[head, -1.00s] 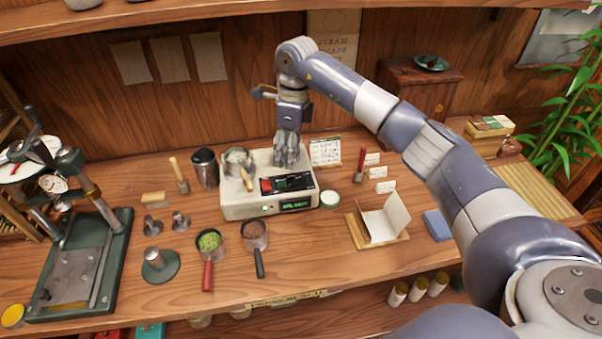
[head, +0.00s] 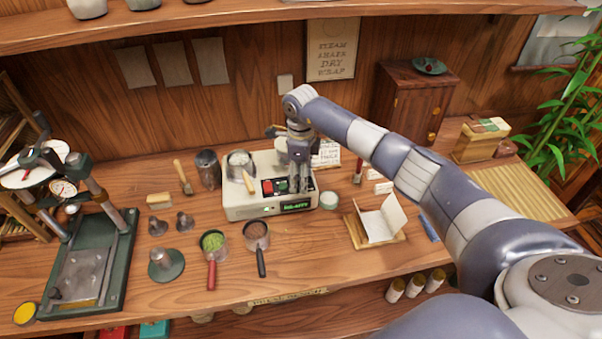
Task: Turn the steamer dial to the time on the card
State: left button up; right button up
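The steamer (head: 240,203) is a cream box on the counter with a lit green display (head: 296,207) on its front. A dark panel with a red part (head: 268,187) is on its top right. My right gripper (head: 299,186) points down at the right side of this panel, fingers close to or touching it. I cannot tell whether the fingers are open or shut. No dial shows clearly; the gripper covers that part of the panel. A white card with writing (head: 327,153) stands behind the steamer, partly hidden by my arm; its text is too small to read. My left gripper is not in view.
A metal cup (head: 240,162) sits on the steamer's left. A dark canister (head: 207,170) stands left of it. Two handled cups, green-filled (head: 213,241) and brown-filled (head: 256,235), lie in front.

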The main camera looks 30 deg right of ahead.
jog(key=shift+c, duration=0.3)
jog(key=c, duration=1)
